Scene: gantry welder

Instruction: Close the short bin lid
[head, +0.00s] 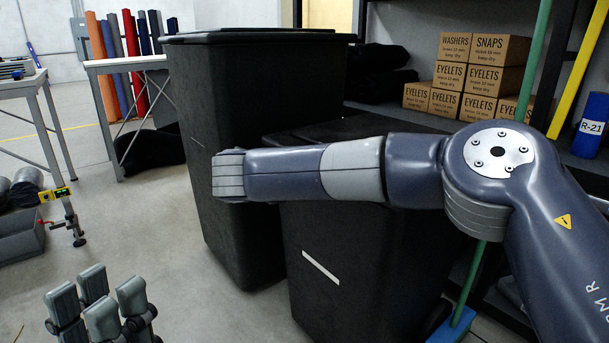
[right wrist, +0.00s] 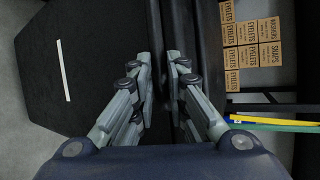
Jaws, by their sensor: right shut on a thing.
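The short bin (head: 345,255) is black with a white stripe on its front. It stands in front of and to the right of the tall bin. Its dark lid (head: 345,125) shows as a nearly flat surface on top, partly hidden by my right arm. In the right wrist view the bin front (right wrist: 90,80) is at left. My right gripper (right wrist: 158,68) is closed around a dark edge at the bin's top, which looks like the lid's edge; the exact contact is hard to see. In the head view this gripper is hidden. My left gripper (head: 98,298) is low at left, open and empty.
The tall black bin (head: 250,110) stands close beside the short one, its lid down. A shelf with several cardboard boxes (head: 480,75) is behind at right. A green pole (head: 535,50) stands near the shelf. A work table (head: 125,63) is at left.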

